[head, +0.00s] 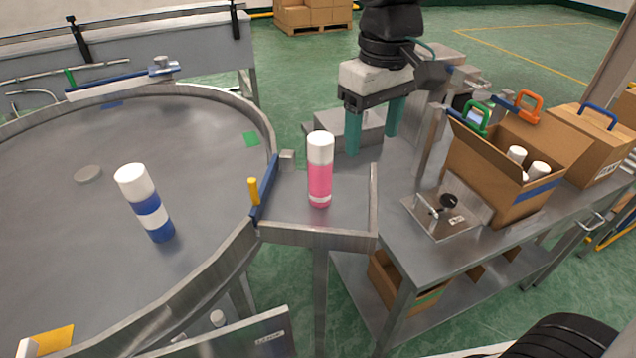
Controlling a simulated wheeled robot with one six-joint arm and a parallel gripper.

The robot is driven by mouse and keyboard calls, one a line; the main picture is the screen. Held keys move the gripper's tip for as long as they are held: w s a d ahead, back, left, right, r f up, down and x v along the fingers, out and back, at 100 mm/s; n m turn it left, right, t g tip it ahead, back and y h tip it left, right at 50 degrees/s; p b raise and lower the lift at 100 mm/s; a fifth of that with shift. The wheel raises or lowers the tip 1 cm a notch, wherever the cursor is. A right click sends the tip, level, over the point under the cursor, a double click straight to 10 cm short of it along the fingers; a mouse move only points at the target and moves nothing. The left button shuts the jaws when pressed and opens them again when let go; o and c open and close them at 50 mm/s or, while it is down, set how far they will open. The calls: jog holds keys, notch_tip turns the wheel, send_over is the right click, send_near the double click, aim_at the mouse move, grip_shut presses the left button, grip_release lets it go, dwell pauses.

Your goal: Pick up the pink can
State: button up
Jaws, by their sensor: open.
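The pink can (320,182) with a white cap stands upright on a small metal side shelf (290,228) between the round table and the workbench. My gripper (374,136) is above and behind the can, a little to its right. Its two teal fingers point down and are spread apart with nothing between them. The can is apart from the fingers, and nothing hides it.
A blue and white can (147,205) stands on the round metal table (60,260) at left. A raised rim, a blue bar and a yellow peg (253,190) border the shelf. The workbench (400,258) at right bears a metal fixture (440,215) and an open carton (490,165) with white-capped cans.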

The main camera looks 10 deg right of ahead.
aim_at(321, 140)
jog(key=w+a, duration=0.1)
jog(key=a, duration=0.1)
jog(key=w+a+n, duration=0.1)
jog(key=w+a, duration=0.1)
jog(key=a, duration=0.1)
jog(key=w+a+f+n, duration=0.1)
jog(key=a, duration=0.1)
jog(key=shift+w+a, duration=0.15)
jog(key=shift+a, duration=0.15)
jog(key=shift+a+f, duration=0.1)
jog(key=shift+f, duration=0.25)
jog(key=f, duration=0.7)
jog(key=shift+d, duration=0.2)
grip_shut()
jog(key=shift+r, duration=0.1)
jog(key=shift+r, duration=0.55)
jog(key=shift+s+r, duration=0.25)
jog(key=shift+r, duration=0.4)
jog(key=shift+s+r, duration=0.2)
jog(key=shift+r, duration=0.4)
jog(key=s+r, duration=0.1)
jog(key=s, duration=1.4)
jog(key=shift+a+r, duration=0.15)
jog(key=shift+a, duration=0.2)
